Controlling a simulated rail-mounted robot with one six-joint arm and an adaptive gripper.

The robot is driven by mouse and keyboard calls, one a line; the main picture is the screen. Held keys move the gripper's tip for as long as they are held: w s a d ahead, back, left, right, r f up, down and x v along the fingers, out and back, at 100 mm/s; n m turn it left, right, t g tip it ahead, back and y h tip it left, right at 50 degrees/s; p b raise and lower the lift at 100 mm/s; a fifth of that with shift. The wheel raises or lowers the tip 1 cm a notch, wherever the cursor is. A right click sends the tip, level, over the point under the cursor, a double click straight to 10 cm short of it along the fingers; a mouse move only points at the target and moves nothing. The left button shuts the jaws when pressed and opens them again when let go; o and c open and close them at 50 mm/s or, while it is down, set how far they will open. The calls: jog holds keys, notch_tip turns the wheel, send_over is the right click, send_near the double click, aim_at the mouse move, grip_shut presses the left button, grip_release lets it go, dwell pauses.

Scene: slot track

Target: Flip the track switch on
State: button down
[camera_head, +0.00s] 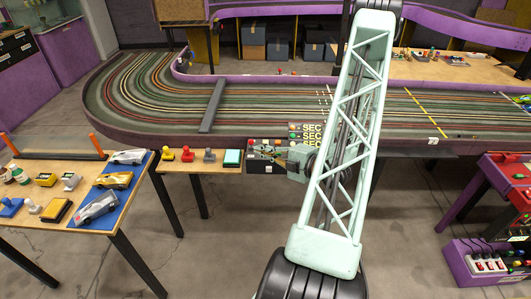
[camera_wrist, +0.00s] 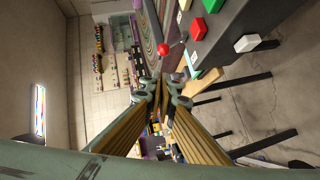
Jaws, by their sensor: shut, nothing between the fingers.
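A dark control box (camera_head: 254,167) stands at the track's front edge in the head view, partly hidden behind my gripper (camera_head: 262,150). In the wrist view, the dark panel (camera_wrist: 220,42) carries a red ball knob (camera_wrist: 163,49), which looks like the switch lever. Red (camera_wrist: 198,29), green (camera_wrist: 212,5) and white (camera_wrist: 247,43) buttons are beside it. My gripper (camera_wrist: 160,82) is shut and empty, its fingertips close to the ball knob in the picture. I cannot tell whether they touch it or which way the lever is set.
The slot track (camera_head: 150,95) runs behind the box. A small bench (camera_head: 205,168) with red, yellow and grey pieces is left of it. A wooden table (camera_head: 70,219) with model cars is further left. A purple cabinet with a power strip (camera_head: 488,265) stands at right.

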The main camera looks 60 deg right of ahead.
aim_at(251, 144)
jog(key=shift+w+d+f+b, duration=0.2)
jog(key=shift+w+d+f, duration=0.1)
jog(key=shift+w+d, duration=0.4)
jog(key=shift+w+d+f+b, duration=0.15)
jog(key=shift+w+d+f, duration=0.25)
jog(key=shift+w, duration=0.5)
jog(key=shift+w+d+f+b, duration=0.2)
jog(key=shift+w+d+f, duration=0.05)
jog(key=shift+w+d, duration=0.5)
jog(key=shift+w+a+r+p, duration=0.1)
jog(key=shift+w+r+p, duration=0.1)
jog(key=shift+p, duration=0.3)
